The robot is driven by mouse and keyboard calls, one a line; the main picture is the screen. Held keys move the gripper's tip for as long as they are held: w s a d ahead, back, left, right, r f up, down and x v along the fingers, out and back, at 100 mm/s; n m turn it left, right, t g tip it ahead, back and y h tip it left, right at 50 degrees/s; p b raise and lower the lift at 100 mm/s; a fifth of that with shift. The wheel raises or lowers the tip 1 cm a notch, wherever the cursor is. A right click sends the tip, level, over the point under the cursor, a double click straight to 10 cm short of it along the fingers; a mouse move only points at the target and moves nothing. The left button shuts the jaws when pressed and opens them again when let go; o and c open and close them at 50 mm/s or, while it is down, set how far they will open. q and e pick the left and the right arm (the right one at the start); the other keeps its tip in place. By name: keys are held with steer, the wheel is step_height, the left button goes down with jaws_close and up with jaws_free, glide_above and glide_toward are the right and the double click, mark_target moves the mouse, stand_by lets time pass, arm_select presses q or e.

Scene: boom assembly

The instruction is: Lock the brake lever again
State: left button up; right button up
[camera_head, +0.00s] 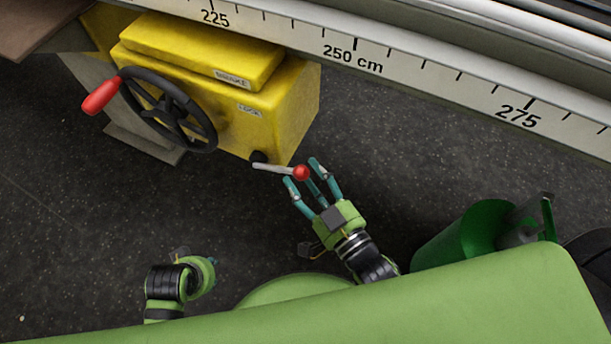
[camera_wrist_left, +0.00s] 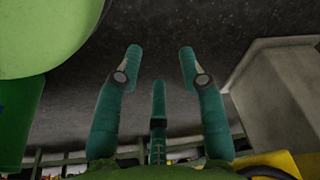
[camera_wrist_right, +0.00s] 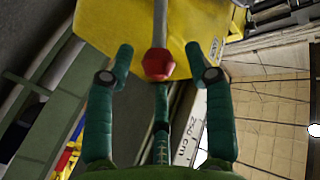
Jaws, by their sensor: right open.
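The brake lever (camera_head: 273,169) is a thin grey rod with a red knob (camera_head: 301,173), standing out from the lower right corner of the yellow gearbox (camera_head: 285,105). My right gripper (camera_head: 305,173) is open with its teal fingers around the red knob. In the right wrist view the red knob (camera_wrist_right: 158,64) lies between the two outer fingers, with a visible gap on both sides, and the rod runs up from it. My left gripper (camera_head: 212,262) is low in the head view, away from the lever. In the left wrist view its fingers (camera_wrist_left: 160,62) are spread with nothing between them.
A black handwheel (camera_head: 168,108) with a red handle (camera_head: 101,97) is on the gearbox's left side. A beam with a centimetre scale (camera_head: 400,70) runs along the top. A green cylinder (camera_head: 455,240) is at the lower right. Dark floor between is clear.

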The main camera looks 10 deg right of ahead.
steer(key=shift+w+a, duration=0.1)
steer(key=shift+w, duration=0.25)
jaws_close()
steer(key=shift+r, duration=0.1)
